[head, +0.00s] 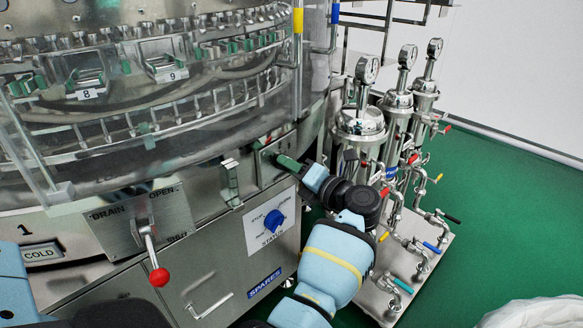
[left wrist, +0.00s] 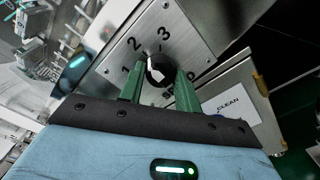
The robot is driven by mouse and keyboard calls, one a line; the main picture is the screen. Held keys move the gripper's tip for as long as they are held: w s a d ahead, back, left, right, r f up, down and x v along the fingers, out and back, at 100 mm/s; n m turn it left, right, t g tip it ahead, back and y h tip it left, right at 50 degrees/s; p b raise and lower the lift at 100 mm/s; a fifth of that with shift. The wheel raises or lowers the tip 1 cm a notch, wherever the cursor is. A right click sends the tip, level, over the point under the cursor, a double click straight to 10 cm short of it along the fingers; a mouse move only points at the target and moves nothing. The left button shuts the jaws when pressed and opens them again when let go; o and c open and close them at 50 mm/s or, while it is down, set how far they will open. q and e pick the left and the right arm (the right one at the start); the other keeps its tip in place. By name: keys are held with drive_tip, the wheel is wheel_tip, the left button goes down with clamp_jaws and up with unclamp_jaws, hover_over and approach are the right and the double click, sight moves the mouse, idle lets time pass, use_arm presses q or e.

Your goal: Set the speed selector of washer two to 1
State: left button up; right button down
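The speed selector is a black round knob (left wrist: 160,69) with a white pointer mark, set in a metal plate (left wrist: 189,28) with 1, 2 and 3 printed around it. In the left wrist view the pointer leans up and left; I cannot tell exactly which mark it meets. My left gripper (left wrist: 160,75) has its green fingers apart, one on each side of the knob; I cannot tell whether they press on it. In the head view, the left gripper (head: 288,163) reaches the machine's front and hides the knob. My right gripper is not in view.
A blue STATUS knob (head: 274,221) is below the gripper. A red-ended drain lever (head: 158,276) sticks out at left. Steel filter housings with gauges (head: 360,128) and pipes stand right of the arm.

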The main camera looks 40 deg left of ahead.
use_arm(q)
drive_tip(key=shift+c, duration=1.7)
drive_tip(key=n+b, duration=0.4)
drive_tip(key=b, duration=0.1)
drive_tip(key=n+y+b, duration=0.1)
drive_tip(key=n+b, duration=0.4)
drive_tip(key=shift+f+n+g, duration=0.2)
drive_tip(key=shift+n+g, duration=0.1)
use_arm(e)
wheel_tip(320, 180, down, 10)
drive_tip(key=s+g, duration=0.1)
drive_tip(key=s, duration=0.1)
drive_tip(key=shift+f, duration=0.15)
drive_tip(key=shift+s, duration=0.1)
use_arm(q)
drive_tip(key=o, duration=0.9)
drive_tip(key=shift+o, duration=0.4)
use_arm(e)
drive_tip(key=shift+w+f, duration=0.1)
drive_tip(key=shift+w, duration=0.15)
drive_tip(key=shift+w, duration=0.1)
